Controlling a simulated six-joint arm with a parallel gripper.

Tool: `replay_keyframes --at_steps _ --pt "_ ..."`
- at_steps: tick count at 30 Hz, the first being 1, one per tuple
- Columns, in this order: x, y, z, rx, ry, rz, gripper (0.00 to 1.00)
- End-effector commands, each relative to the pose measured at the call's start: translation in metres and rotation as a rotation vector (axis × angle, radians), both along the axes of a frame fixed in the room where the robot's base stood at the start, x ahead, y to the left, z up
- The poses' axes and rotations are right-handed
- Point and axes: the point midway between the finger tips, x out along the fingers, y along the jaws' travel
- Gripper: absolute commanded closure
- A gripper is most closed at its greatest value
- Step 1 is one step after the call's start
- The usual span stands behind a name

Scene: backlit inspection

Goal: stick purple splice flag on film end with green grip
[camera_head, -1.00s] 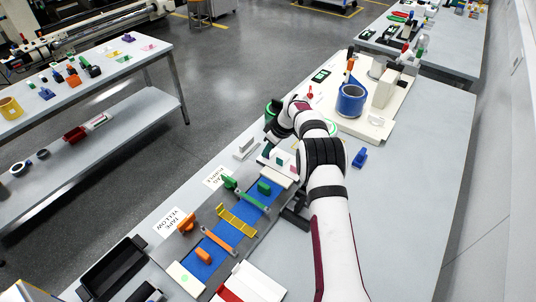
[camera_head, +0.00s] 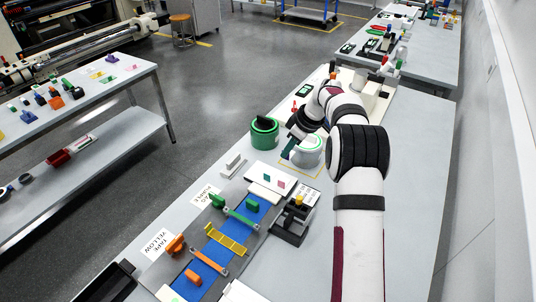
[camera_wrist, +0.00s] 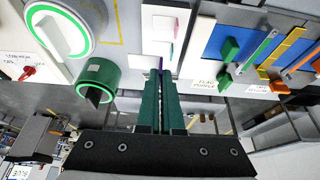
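My gripper (camera_head: 289,149) is above the bench, behind the white flag card (camera_head: 264,173). In the wrist view its dark green fingers (camera_wrist: 161,98) are closed together, with a thin purple sliver, apparently the purple splice flag (camera_wrist: 161,65), edge-on between the tips. The card carries a teal and a pink flag. The blue film (camera_head: 236,231) lies on the splicing bed. A green grip block (camera_head: 252,205) stands on its far end, beside a green clamp bar (camera_head: 241,216). The green grip also shows in the wrist view (camera_wrist: 229,48). An orange grip (camera_head: 193,277) is on the near film end.
A yellow toothed bar (camera_head: 226,241) and orange clamp bar (camera_head: 208,260) cross the bed. A black stand (camera_head: 289,224) is right of it. A green cylinder (camera_head: 264,134) and white round container (camera_head: 308,157) stand behind. The right bench surface is clear.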

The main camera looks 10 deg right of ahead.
Motion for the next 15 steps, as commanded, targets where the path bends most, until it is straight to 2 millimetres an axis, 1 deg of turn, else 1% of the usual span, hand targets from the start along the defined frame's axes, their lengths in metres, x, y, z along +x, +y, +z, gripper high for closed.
replay_keyframes --at_steps 2,5,8,11,14,15 --pt "-0.005 -0.007 0.005 0.0 0.0 0.004 1.0" --pt "-0.013 -0.001 0.005 0.0 0.002 0.072 1.0" --pt "-0.027 0.019 0.001 0.002 0.002 0.238 1.0" --pt "-0.05 0.049 -0.006 0.004 0.004 0.486 1.0" --pt "-0.079 0.08 -0.012 0.004 0.004 0.781 1.0" --pt "-0.092 0.092 -0.013 0.004 0.004 0.906 1.0"
